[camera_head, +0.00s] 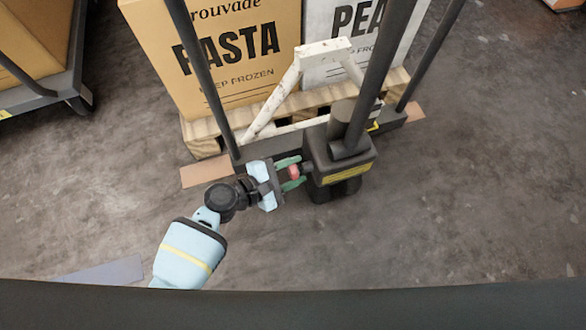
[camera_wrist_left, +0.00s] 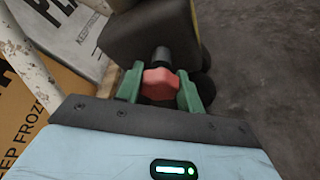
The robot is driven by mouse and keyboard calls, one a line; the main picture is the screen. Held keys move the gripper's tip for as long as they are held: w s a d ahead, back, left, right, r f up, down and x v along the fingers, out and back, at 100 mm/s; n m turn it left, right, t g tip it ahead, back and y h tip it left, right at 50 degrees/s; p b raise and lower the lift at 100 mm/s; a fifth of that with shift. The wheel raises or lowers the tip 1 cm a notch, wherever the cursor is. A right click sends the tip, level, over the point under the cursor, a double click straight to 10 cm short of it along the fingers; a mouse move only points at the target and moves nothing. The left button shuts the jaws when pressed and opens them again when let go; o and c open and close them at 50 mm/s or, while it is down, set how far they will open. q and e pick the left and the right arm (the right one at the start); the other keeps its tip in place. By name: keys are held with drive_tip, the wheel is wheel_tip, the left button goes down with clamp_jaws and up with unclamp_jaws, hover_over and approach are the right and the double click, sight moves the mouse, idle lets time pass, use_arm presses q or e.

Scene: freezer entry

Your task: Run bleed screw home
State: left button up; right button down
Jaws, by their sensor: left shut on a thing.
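The bleed screw (camera_wrist_left: 160,84) has a red, faceted knob on a short dark stem. The stem enters the side of the dark pump block (camera_head: 341,158) of a pallet truck. My left gripper (camera_head: 292,174) has green fingers, one on each side of the red knob, and is shut on it. The knob also shows between the fingers in the head view (camera_head: 293,172). The wrist view shows the block (camera_wrist_left: 150,30) just beyond the knob. The screw's thread is hidden. My right gripper is not in view.
A pale worn A-shaped frame (camera_head: 270,103) and dark upright bars rise behind the pump block. A pasta carton (camera_head: 215,75) and a white carton (camera_head: 322,70) stand on a wooden pallet (camera_head: 203,140). Another cart (camera_head: 60,97) is at upper left.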

sight(290, 173)
use_arm(q)
drive_tip(key=o, duration=0.9)
drive_tip(key=shift+a, duration=0.1)
drive_tip(key=shift+o, duration=0.5)
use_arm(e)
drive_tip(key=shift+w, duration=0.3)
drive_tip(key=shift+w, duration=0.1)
use_arm(q)
drive_tip(key=p+v, duration=0.3)
drive_tip(key=v, duration=0.3)
drive_tip(key=shift+s+a+r, duration=0.3)
drive_tip(key=shift+s+a, duration=0.2)
drive_tip(key=shift+a, duration=0.15)
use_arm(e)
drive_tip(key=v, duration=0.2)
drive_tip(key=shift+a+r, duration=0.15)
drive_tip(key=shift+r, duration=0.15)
